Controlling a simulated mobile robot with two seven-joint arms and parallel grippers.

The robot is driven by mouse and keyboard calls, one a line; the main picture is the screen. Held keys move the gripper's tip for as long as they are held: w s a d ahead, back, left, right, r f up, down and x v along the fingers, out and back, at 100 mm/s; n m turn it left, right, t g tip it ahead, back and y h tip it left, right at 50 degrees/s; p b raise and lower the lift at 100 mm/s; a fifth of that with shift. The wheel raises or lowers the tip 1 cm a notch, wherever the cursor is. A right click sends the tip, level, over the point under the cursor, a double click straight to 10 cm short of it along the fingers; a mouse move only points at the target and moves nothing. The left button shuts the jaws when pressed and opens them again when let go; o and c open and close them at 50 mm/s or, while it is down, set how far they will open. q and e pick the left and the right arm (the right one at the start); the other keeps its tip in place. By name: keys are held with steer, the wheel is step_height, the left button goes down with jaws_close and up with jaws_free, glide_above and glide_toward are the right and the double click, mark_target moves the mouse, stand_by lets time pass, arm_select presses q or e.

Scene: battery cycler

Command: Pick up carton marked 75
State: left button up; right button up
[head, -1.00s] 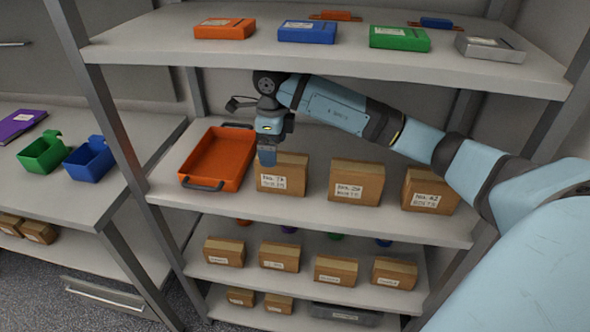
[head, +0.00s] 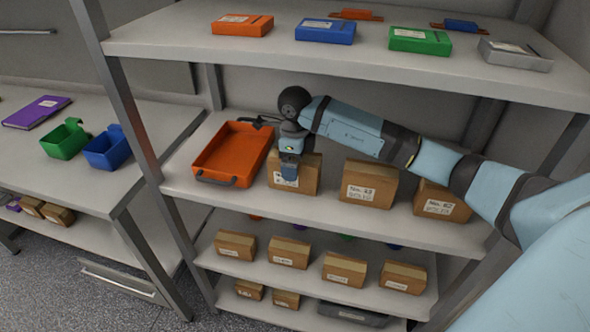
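A brown carton (head: 307,175) stands on the middle shelf, just right of the orange tray. Its white label is partly hidden by my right gripper; in the earlier picture it seems to start with "No. 7", but the second digit is unclear. My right gripper (head: 289,175) points down, its blue fingers overlapping the carton's front and top. I cannot tell whether the fingers touch the carton or how far apart they are. The carton rests upright on the shelf. My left gripper is not in view.
Two more labelled cartons, a middle one (head: 368,183) and a right one marked 62 (head: 441,202), stand on the same shelf. The orange tray (head: 203,178) is close left. The upper shelf (head: 350,66) hangs over my arm. Smaller cartons (head: 288,253) sit below.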

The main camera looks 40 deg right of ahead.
steer(key=c, duration=1.1)
steer(key=shift+r, duration=0.1)
steer(key=shift+c, duration=1.1)
steer(key=shift+r, duration=0.1)
